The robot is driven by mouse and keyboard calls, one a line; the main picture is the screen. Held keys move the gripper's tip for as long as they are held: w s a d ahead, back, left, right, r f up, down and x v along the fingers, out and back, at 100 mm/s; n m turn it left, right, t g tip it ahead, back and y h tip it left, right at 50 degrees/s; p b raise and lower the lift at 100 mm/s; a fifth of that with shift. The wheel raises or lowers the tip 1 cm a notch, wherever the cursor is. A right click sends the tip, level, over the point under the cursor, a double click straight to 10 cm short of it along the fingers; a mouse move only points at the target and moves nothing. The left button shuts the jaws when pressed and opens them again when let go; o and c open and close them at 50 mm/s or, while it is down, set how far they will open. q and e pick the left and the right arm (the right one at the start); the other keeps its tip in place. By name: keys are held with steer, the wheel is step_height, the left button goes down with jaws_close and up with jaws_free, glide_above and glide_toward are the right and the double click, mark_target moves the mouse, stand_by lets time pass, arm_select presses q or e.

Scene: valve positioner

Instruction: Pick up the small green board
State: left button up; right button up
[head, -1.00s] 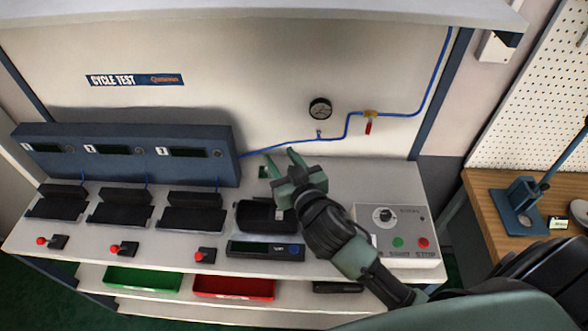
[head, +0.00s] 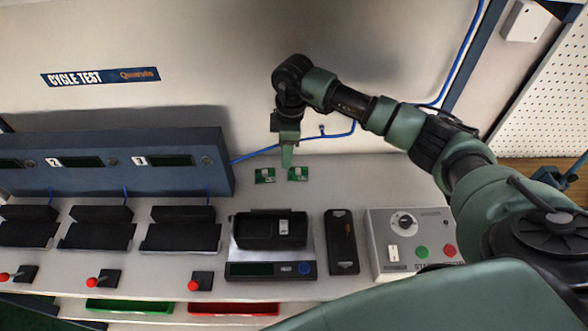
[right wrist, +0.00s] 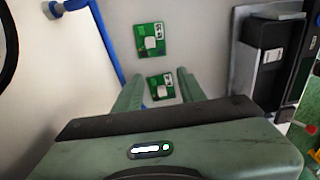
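Two small green boards lie on the bench top near the back wall, a left board (head: 265,175) and a right board (head: 298,173). My right gripper (head: 287,160) points down just above and behind them in the head view. In the right wrist view its two fingers are apart, with nothing held. There the nearer board (right wrist: 162,87) shows in the gap between the fingers, and the farther board (right wrist: 149,40) lies beyond the fingertips. I cannot tell whether the fingers touch the bench. My left gripper is not in view.
A scale (head: 258,270) carrying a black housing (head: 258,231) stands in front of the boards. A black cover (head: 341,240) and a control box (head: 415,238) are to its right. A blue air line (head: 262,153) runs behind. Test stations fill the left.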

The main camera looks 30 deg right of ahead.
mark_target(297, 169)
steer(key=shift+s+d+m+h, duration=0.1)
steer(key=shift+d+m+h, duration=0.35)
steer(key=shift+d, duration=0.8)
steer(key=f+p, duration=0.1)
steer(key=f, duration=0.2)
steer(key=f+p, duration=0.2)
steer(key=f, duration=0.1)
steer(key=shift+s+d+f, duration=0.15)
steer(key=shift+d+f, duration=0.05)
steer(key=shift+f, duration=0.4)
jaws_close()
